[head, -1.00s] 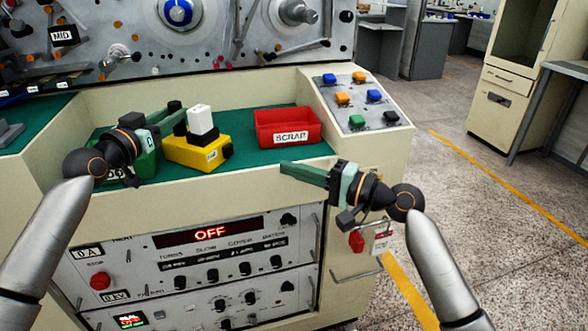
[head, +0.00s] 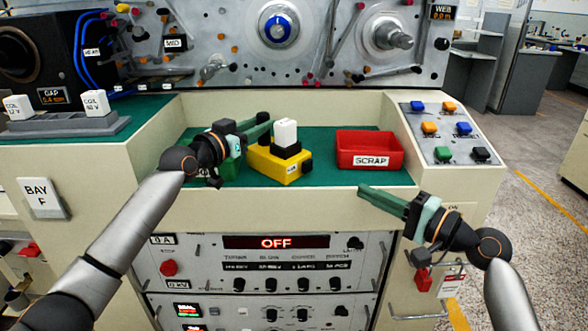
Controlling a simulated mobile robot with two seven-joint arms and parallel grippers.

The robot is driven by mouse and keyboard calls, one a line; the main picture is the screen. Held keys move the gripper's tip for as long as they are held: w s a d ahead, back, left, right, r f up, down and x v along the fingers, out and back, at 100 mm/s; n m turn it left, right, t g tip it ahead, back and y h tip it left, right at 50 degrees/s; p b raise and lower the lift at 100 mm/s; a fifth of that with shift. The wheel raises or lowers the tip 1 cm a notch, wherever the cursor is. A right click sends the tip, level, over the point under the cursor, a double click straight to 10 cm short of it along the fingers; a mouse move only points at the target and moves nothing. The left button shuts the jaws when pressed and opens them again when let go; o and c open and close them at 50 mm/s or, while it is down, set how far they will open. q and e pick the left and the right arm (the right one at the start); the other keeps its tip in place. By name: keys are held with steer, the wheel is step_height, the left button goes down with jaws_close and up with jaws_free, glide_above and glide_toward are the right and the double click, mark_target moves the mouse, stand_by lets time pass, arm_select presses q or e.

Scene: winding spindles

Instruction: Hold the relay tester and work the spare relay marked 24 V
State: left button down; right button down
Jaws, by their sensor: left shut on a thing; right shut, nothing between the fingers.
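The yellow relay tester (head: 279,166) stands on the green mat, with a plain white relay (head: 285,133) upright in its black top. No marking is readable on that relay. My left gripper (head: 262,126) is at the tester's left side and appears shut on it; the grip itself is partly hidden. Two more white relays stand on a grey rack at the left: one (head: 18,107) reads COIL with an unclear voltage, the other (head: 96,103) seems to read COIL 48 V. My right gripper (head: 364,191) is shut and empty in front of the bench's front edge.
A red SCRAP bin (head: 369,160) stands right of the tester. A button panel (head: 446,131) is at the right. The instrument panel below shows OFF (head: 275,243). Green mat (head: 322,172) lies bare between tester and bin.

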arm_select(q)
steer(key=shift+a+f, duration=0.15)
steer(key=shift+f, duration=0.1)
steer(key=c, duration=0.7)
jaws_free()
steer(key=shift+w, duration=0.1)
steer(key=shift+o, duration=1.2)
steer(key=shift+r, duration=0.15)
